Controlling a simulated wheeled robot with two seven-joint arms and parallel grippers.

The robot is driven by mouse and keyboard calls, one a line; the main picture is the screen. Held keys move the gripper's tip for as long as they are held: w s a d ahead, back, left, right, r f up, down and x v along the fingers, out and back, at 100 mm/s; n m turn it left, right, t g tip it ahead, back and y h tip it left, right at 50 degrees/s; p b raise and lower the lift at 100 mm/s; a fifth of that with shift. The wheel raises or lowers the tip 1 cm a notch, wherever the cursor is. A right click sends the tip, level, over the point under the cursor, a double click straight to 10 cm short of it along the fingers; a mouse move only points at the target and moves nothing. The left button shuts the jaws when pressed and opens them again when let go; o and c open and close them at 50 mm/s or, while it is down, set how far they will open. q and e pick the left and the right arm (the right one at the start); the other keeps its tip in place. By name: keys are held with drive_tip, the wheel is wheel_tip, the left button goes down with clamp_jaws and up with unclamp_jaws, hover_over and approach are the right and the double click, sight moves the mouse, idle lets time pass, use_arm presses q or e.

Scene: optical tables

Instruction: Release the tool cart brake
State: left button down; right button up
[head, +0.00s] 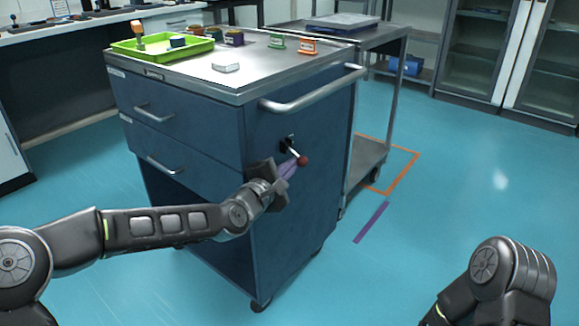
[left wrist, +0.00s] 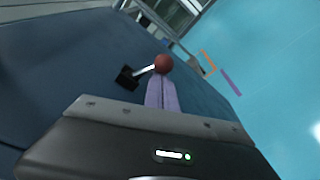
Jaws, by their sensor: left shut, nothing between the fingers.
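The blue tool cart (head: 205,130) stands in front of me with a steel push handle (head: 315,90) on its right side. Below the handle is the brake lever with a dark base (head: 287,143) and a red ball knob (head: 303,160). My left gripper (head: 291,167) is shut and empty, with its purple fingertips beside the knob. In the left wrist view the shut fingers (left wrist: 161,88) point at the red knob (left wrist: 164,63), and the tips look very close to it; whether they touch I cannot tell. My right arm shows at the lower right, but its gripper is out of view.
On the cart top are a green tray (head: 160,47), a small white block (head: 226,67) and several small boxes. A grey trolley (head: 365,150) stands behind the cart, by an orange floor outline (head: 405,175). A purple floor strip (head: 371,222) lies nearer. The floor to the right is clear.

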use_arm(q)
drive_tip(key=shift+d+r, duration=0.1)
drive_tip(key=n, duration=0.1)
drive_tip(key=r+n+g+p, duration=0.1)
drive_tip(key=n, duration=0.1)
drive_tip(key=s+d+r+n, duration=0.1)
drive_tip(key=n, duration=0.1)
drive_tip(key=shift+h+p, duration=0.3)
drive_tip(key=shift+p, duration=0.05)
drive_tip(key=shift+r+n, duration=0.1)
drive_tip(key=shift+n, duration=0.2)
